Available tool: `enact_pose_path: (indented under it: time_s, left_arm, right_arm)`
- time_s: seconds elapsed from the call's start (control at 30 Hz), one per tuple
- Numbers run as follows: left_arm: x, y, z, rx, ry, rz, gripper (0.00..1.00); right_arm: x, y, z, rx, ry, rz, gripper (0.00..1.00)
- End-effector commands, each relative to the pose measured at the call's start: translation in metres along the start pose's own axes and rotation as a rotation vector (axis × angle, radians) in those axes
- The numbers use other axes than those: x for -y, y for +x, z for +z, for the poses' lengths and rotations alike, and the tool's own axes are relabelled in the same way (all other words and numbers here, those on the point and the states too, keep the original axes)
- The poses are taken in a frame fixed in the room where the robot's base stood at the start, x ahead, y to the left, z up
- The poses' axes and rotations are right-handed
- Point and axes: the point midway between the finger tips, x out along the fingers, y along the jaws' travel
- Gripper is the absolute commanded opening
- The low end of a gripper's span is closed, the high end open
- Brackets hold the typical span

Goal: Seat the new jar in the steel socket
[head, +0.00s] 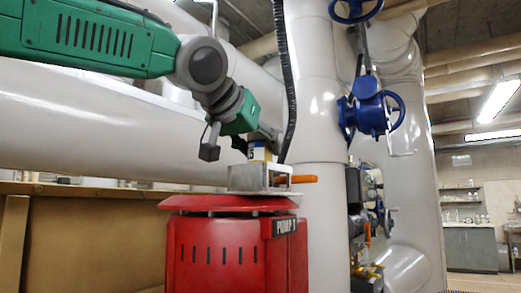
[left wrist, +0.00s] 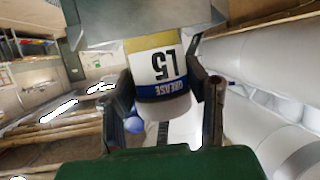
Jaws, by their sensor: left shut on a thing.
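The jar (head: 258,153) has a white label with a blue band and a yellow end. The steel socket (head: 246,179) is a grey open-sided block on top of the red pump. The jar is upright at the socket's top. Its yellow end meets a grey surface in the wrist view. I cannot tell how deep it sits. My right gripper is not in view.
An orange handle (head: 303,179) sticks out at the socket's right side. The red pump (head: 236,250) is marked "PUMP 1". A thick pale vertical pipe (head: 317,110) stands close to the right, with blue valves (head: 370,107) beyond. A cardboard-brown box (head: 90,240) is at left.

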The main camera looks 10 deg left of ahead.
Motion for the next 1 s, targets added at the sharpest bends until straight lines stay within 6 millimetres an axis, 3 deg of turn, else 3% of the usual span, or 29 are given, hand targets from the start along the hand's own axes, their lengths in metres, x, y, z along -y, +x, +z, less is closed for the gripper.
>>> enact_pose_path:
  time_s: [0.3, 0.33, 0.4, 0.63, 0.7, 1.0]
  left_arm:
    - [-0.0001, -0.0005, -0.0008, -0.002, 0.000, 0.000, 0.00]
    - [-0.0001, -0.0004, -0.0008, -0.001, 0.000, 0.000, 0.44]
    - [-0.0001, -0.0004, -0.0008, -0.001, 0.000, 0.000, 0.65]
    - [0.0000, -0.0001, -0.0005, -0.001, 0.000, 0.000, 0.65]
    - [0.0001, 0.0003, 0.0001, 0.001, 0.000, 0.000, 0.86]
    - [0.0000, 0.0001, -0.0001, 0.000, 0.000, 0.000, 0.86]
  right_arm:
    - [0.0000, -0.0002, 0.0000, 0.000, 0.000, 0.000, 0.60]
    - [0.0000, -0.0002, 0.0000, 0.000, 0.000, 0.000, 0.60]
    - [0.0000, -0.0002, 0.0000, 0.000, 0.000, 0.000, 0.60]
    - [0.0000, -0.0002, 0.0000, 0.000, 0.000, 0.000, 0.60]
    - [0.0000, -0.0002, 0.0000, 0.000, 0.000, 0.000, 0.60]
    - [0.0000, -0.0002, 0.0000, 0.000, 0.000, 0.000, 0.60]
